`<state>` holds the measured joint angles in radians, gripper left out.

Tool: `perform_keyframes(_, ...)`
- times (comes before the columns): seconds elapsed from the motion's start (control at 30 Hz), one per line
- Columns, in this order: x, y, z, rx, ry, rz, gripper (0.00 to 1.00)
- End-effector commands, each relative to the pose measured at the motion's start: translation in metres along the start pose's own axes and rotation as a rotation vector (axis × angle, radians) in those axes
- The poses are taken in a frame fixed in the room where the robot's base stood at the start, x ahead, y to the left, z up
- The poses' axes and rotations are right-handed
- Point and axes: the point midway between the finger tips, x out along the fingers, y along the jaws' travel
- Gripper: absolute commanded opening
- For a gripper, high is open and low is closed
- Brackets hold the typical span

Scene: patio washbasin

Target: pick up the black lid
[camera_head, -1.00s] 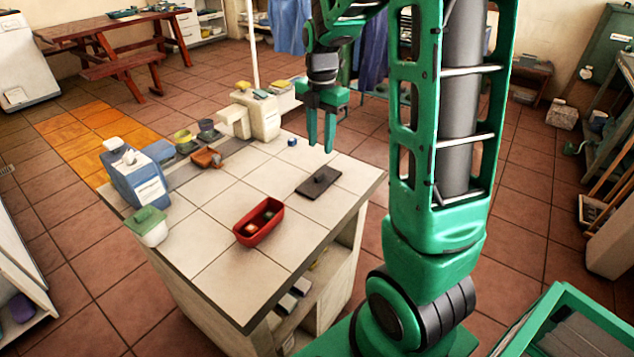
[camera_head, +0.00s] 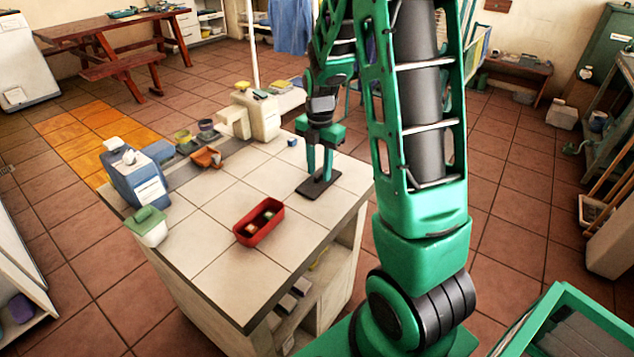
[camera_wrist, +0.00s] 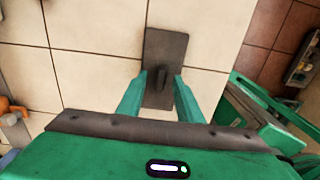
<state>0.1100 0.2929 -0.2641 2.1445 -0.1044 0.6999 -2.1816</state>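The black lid (camera_head: 314,190) is a flat dark rectangle with a raised handle, lying on the tiled counter near its right edge. In the wrist view the lid (camera_wrist: 167,52) runs away from my gripper, and its upright handle sits between the two fingers. My gripper (camera_head: 320,176) points down at the lid, fingertips at about handle height. In the wrist view my gripper (camera_wrist: 158,82) has its green fingers apart, one on each side of the handle, with a small gap visible on both sides.
A red container (camera_head: 259,222) with small items inside stands left of the lid. A small blue object (camera_head: 292,142) lies behind the lid. The counter tiles between are clear.

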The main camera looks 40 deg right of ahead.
Motion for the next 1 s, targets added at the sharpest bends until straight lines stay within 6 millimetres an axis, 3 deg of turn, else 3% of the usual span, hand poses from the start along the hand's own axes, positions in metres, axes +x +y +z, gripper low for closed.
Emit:
perform_keyframes(0.33, 0.008, 0.000, 0.000, 0.000, 0.000, 0.001, 0.33)
perform_keyframes(0.47, 0.008, 0.000, 0.000, 0.000, 0.000, 0.001, 0.02)
perform_keyframes(0.5, 0.008, 0.000, 0.000, 0.000, 0.000, 0.001, 0.00)
perform_keyframes(1.0, -0.002, 0.001, 0.000, 0.000, -0.001, 0.003, 0.00)
